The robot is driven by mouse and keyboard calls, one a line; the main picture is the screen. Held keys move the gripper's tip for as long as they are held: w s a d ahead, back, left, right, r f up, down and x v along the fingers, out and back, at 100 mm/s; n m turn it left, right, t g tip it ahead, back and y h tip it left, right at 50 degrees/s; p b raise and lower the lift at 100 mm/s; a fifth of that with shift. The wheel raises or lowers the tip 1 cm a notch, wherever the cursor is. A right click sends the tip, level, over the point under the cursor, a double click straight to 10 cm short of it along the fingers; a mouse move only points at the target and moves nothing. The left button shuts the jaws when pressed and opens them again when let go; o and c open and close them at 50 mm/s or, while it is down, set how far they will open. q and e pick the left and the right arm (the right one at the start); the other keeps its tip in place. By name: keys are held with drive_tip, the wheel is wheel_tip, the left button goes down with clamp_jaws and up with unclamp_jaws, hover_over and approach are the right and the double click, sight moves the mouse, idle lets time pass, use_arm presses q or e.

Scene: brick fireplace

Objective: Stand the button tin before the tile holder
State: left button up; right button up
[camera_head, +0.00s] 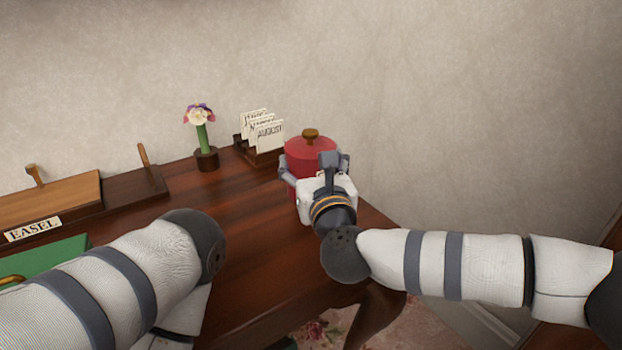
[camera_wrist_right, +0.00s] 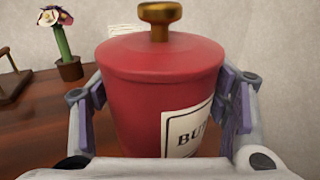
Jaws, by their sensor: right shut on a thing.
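The button tin (camera_head: 309,152) is a red round tin with a lid and a brass knob, at the back right of the wooden table. In the right wrist view the tin (camera_wrist_right: 165,85) fills the middle, upright, with part of a white label reading "BU". My right gripper (camera_head: 314,172) is shut on the tin, with a finger on each side (camera_wrist_right: 165,110). The tile holder (camera_head: 262,156) is a dark wooden rack with white month cards, one reading "AUGUST". It stands just left of and behind the tin. My left arm shows at the lower left, but its gripper is not visible.
A flower in a small brown pot (camera_head: 207,159) stands left of the tile holder. A wooden easel (camera_head: 50,200) and a green item (camera_head: 45,260) lie at the left. The table (camera_head: 250,225) is bare in the middle; its right edge is near my right arm.

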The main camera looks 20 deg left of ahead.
drive_tip(key=shift+f, duration=1.5)
drive_tip(key=shift+f, duration=0.25)
drive_tip(key=o, duration=1.3)
drive_tip(key=shift+o, duration=0.2)
